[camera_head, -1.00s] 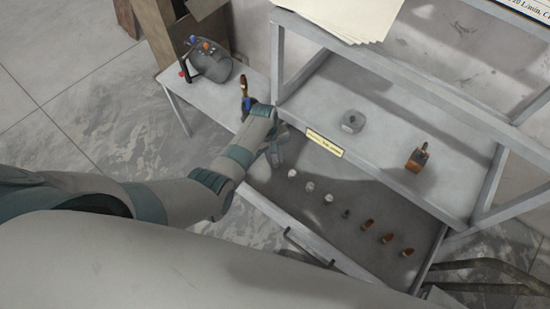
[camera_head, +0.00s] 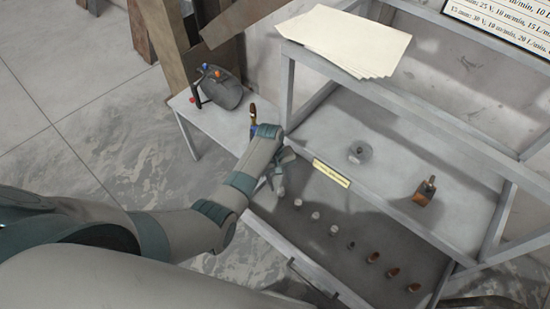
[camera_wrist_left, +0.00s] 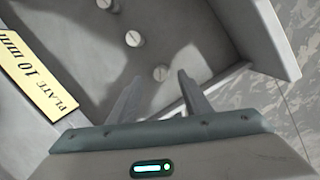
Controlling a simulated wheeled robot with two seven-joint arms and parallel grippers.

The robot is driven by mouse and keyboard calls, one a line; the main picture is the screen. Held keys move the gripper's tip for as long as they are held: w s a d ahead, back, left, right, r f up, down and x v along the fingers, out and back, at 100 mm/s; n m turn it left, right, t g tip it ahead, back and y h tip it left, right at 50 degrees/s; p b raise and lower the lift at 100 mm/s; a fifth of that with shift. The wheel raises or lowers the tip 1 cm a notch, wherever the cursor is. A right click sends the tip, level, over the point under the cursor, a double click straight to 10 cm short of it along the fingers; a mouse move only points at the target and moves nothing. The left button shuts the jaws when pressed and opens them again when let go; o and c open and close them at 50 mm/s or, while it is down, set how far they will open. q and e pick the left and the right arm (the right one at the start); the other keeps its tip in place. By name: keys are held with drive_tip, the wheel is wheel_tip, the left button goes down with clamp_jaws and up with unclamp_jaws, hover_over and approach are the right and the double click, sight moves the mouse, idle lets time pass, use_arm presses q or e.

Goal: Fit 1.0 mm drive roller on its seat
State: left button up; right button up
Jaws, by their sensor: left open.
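Several small grey rollers stand in the open drawer (camera_head: 290,228); I cannot tell which is the 1.0 mm one. The nearest roller (camera_head: 298,202) is close to my left gripper (camera_head: 279,182), which hangs over the drawer's left end. A second roller (camera_wrist_left: 133,38) lies beyond. A grey round part (camera_head: 360,153) sits on the shelf; I cannot tell if it is the seat. My right gripper is not in view.
Darker brown pieces (camera_head: 373,257) continue the drawer row. A yellow label (camera_head: 331,173) is on the shelf edge above the drawer. A brown block (camera_head: 424,191) stands on the shelf. A side table (camera_head: 215,122) holds a grey device (camera_head: 222,88). Frame posts flank the shelf.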

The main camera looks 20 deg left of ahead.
use_arm(q)
wheel_tip(320, 180, up, 13)
drive_tip(key=a+b, duration=0.1)
drive_tip(key=a, duration=0.1)
drive_tip(key=shift+w+a+r, duration=0.15)
drive_tip(key=shift+w, duration=0.25)
idle(0.4)
drive_tip(key=shift+s, duration=0.1)
